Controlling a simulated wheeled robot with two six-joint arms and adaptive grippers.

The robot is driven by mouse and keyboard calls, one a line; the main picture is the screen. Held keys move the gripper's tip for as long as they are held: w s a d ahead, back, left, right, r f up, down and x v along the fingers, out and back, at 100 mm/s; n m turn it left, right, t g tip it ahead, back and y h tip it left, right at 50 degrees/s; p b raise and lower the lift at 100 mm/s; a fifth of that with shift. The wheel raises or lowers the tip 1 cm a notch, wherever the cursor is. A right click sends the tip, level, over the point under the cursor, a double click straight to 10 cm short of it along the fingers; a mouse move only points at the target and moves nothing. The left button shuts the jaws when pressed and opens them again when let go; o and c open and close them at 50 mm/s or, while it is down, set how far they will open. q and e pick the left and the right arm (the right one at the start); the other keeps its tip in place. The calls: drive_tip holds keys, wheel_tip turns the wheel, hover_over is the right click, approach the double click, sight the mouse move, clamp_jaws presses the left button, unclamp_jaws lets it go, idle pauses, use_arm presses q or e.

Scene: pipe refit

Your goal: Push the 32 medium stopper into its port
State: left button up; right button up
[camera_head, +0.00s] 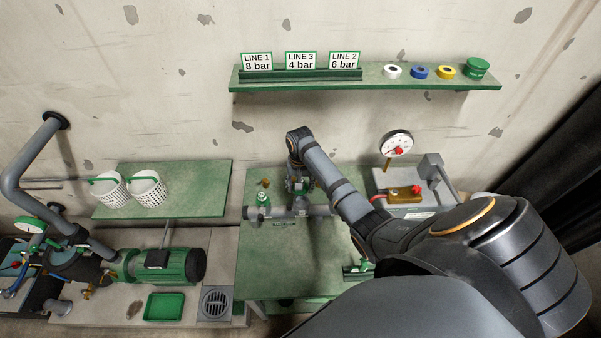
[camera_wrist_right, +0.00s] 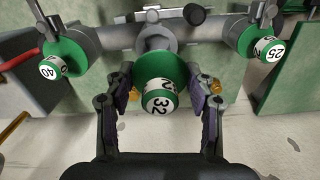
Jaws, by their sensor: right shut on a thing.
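The 32 stopper (camera_wrist_right: 158,103), a green cap with a white band marked 32, sits between the fingers of my right gripper (camera_wrist_right: 163,88). The gripper is shut on it. The stopper is in line with the middle port of the grey pipe manifold (camera_wrist_right: 110,37), at a grey round collar behind it. I cannot tell how deep it sits. The 40 stopper (camera_wrist_right: 50,68) is at the left branch and the 25 stopper (camera_wrist_right: 269,50) at the right branch. In the head view my right gripper (camera_head: 299,185) is over the manifold (camera_head: 282,212) and hides the 32 stopper. My left gripper is out of view.
The manifold lies on a green bench (camera_head: 255,275). A pressure gauge (camera_head: 396,144) stands on a grey unit to the right. A green pump (camera_head: 160,266), a green tray (camera_head: 164,306) and white baskets (camera_head: 148,188) are to the left. A shelf (camera_head: 420,83) holds line signs and tape rolls.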

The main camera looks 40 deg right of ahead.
drive_tip(key=shift+s, duration=0.3)
drive_tip(key=shift+s+f+b, duration=0.3)
drive_tip(key=shift+f+b, duration=0.25)
drive_tip(key=shift+f, duration=0.35)
drive_tip(key=f+b, duration=0.1)
drive_tip(key=f, duration=0.1)
drive_tip(key=f+b, duration=0.1)
drive_tip(key=b, duration=0.1)
drive_tip(key=shift+w+f, duration=0.2)
drive_tip(key=shift+f, duration=0.15)
drive_tip(key=shift+s, duration=0.15)
drive_tip(key=shift+s+a+r, duration=0.1)
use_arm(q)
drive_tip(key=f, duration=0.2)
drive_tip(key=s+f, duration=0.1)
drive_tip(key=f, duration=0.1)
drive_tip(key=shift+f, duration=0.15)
